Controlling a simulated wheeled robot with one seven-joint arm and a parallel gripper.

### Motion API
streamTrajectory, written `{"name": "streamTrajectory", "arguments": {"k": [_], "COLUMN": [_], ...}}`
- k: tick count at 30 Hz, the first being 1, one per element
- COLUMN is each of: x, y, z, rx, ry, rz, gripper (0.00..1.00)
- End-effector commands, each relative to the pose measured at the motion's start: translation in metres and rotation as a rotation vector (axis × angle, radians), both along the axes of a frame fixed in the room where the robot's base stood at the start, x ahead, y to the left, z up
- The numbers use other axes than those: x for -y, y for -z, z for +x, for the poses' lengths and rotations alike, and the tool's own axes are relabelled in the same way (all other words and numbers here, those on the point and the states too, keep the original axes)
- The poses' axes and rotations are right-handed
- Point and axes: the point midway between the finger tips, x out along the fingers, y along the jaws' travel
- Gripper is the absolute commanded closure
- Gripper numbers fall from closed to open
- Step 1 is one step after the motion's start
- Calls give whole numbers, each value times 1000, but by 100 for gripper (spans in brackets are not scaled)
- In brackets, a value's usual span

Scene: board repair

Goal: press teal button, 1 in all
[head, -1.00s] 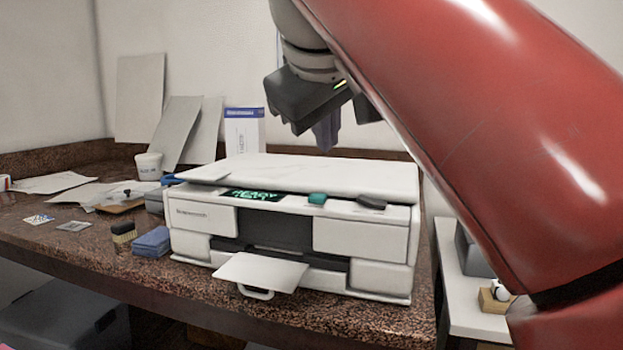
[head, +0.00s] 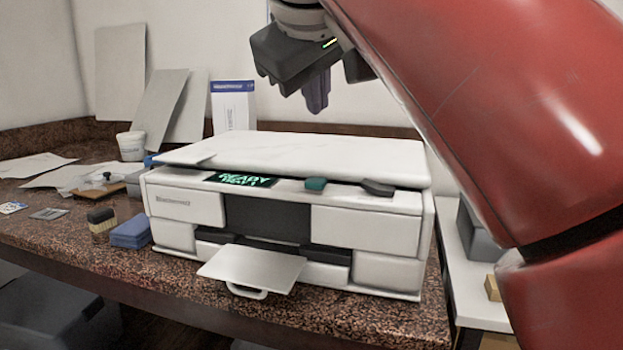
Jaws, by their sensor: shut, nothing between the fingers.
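The teal button (head: 315,184) is a small raised cap on the front top strip of a white printer (head: 366,222). It sits between a lit display with green text (head: 240,180) and a dark grey knob or button (head: 377,188). My gripper (head: 316,104) is above the printer lid, pointing down, with its fingers together and nothing between them. It is apart from the button and higher up. The red arm comes in from the right.
The printer's output tray (head: 252,268) sticks out at the front. A blue sponge stack (head: 130,232) and a brush (head: 101,222) lie to the left. A white and blue box (head: 233,108) stands behind. A white side table (head: 466,285) is at the right.

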Motion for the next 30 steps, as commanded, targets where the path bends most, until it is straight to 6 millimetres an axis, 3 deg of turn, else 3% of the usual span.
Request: {"name": "streamTrajectory", "arguments": {"k": [6, 12, 18, 30], "x": [0, 1, 0, 0], "y": [40, 60, 70, 70], "z": [0, 0, 0, 0], "rx": [-1, 0, -1, -1], "ry": [0, 1, 1, 1], "rz": [1, 1, 1, 1], "gripper": [100, 100, 100, 100]}}
